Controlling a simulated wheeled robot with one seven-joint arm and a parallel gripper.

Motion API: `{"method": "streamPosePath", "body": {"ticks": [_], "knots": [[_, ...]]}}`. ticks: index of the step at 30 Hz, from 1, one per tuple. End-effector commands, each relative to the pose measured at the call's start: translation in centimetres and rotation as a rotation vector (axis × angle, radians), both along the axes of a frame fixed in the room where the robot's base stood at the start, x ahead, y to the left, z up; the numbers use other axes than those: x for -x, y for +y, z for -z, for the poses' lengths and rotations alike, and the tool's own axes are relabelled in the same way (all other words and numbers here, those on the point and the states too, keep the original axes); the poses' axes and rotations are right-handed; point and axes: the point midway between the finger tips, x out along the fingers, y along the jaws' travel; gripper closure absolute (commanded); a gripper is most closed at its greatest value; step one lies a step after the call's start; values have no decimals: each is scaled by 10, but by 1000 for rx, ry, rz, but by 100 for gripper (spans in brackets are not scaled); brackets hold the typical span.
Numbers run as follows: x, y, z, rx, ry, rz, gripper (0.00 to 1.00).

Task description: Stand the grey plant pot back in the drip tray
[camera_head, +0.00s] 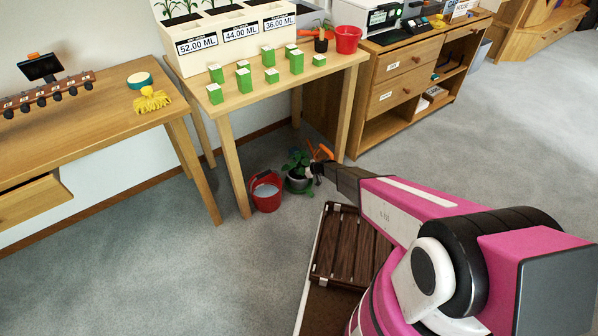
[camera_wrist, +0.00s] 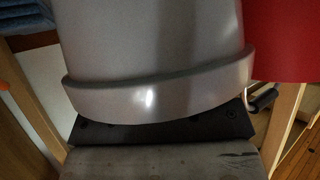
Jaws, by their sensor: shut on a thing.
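The grey plant pot (camera_head: 297,184) with a green leafy plant (camera_head: 298,160) is on or close to the carpet under the middle table. In the wrist view the pot (camera_wrist: 155,50) fills most of the picture, its thick rim close to my gripper's dark palm.
A red bucket (camera_head: 265,192) stands just left of the pot and shows in the wrist view (camera_wrist: 285,40). Table legs (camera_head: 236,165) stand close by. The table above (camera_head: 245,97) holds several green-and-white blocks. A slatted brown platform (camera_head: 350,248) is in front. Carpet at left is clear.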

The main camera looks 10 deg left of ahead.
Motion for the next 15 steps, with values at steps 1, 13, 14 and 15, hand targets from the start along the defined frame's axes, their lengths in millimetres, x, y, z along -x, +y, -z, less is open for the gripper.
{"method": "streamPosePath", "body": {"ticks": [1, 13, 14, 15], "knots": [[0, 0, -2, -2, 1, 0, 100], [0, 0, 1, 0, 0, 0, 65], [0, 0, 1, 0, 0, 0, 65], [0, 0, 1, 0, 1, 0, 65]]}}
